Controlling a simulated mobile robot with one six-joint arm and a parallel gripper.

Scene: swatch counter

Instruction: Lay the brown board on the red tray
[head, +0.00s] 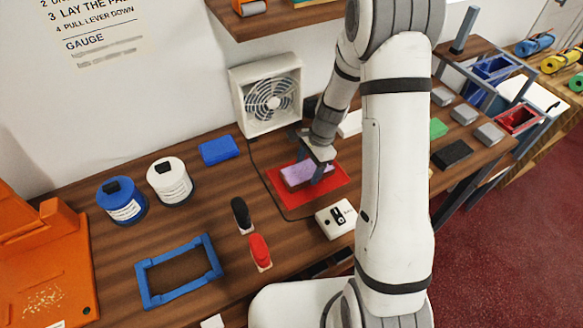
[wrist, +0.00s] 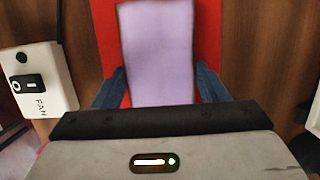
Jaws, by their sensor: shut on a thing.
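The red tray (head: 338,192) lies flat on the wooden counter in front of the fan. A block with a lilac top (head: 298,174) and a brown side is over the tray. The brown board may be this block's lower part; no other brown board is seen. In the wrist view the lilac top (wrist: 157,40) lies lengthwise between the blue-grey fingers, with red tray (wrist: 207,35) on both sides. My gripper (head: 311,170) points down and is shut on the block, also in the wrist view (wrist: 159,88). I cannot tell whether the block touches the tray.
A white fan (head: 267,95) stands behind the tray. A white switch box (head: 336,218) is just in front, with a black cable around the tray. Black (head: 241,214) and red (head: 260,252) handled items, a blue frame (head: 179,271) and a blue block (head: 219,150) are left.

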